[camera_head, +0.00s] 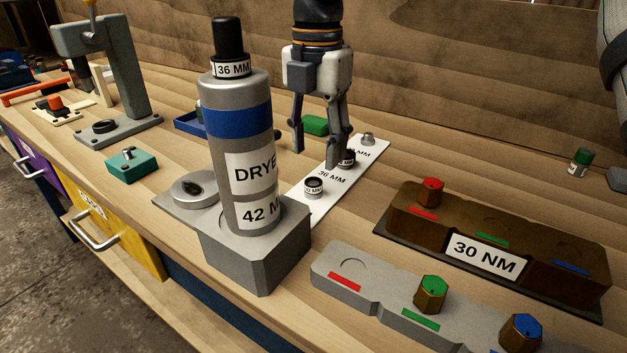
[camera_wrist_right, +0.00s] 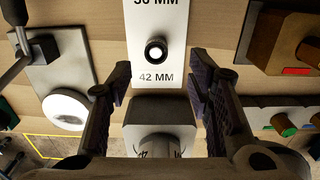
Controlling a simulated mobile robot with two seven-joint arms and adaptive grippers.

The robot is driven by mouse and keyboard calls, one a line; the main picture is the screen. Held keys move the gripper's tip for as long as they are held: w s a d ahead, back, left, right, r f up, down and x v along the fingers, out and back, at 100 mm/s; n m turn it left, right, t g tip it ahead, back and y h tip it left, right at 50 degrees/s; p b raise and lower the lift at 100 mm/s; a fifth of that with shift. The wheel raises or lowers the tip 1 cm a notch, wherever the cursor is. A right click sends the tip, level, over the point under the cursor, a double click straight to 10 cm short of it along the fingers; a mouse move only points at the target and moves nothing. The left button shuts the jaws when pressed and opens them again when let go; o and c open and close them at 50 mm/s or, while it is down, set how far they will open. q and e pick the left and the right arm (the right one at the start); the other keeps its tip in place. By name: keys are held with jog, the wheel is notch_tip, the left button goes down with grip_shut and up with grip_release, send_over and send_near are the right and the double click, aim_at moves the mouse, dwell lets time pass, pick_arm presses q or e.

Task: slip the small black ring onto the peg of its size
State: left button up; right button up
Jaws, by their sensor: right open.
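A white strip (camera_head: 305,205) printed "36 MM" lies on the bench. A small dark ring-like piece with a white label (camera_head: 314,187) stands on it. Another dark labelled piece (camera_head: 347,158) shows on the strip behind my right fingertip, partly hidden. In the right wrist view a black ring with a bright centre (camera_wrist_right: 156,49) sits between the "36 MM" and "42 MM" prints on the strip (camera_wrist_right: 175,15). I cannot tell which piece is a peg. My right gripper (camera_head: 316,157) is open and empty above the strip; its fingers (camera_wrist_right: 158,82) are wide apart. My left gripper is not in view.
The tall "DRYE" bottle (camera_head: 240,110) stands in a grey block (camera_head: 265,255), close before my right gripper. A brown "30 NM" block (camera_head: 490,222) and a grey block (camera_head: 375,292) lie to the right. A grey press (camera_head: 125,80) stands at the left.

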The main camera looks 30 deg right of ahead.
aim_at(314, 183)
jog(key=f, duration=0.6)
jog(key=shift+w+a, duration=0.15)
jog(key=shift+a, duration=0.05)
jog(key=shift+r, duration=0.1)
jog(key=c, duration=0.9)
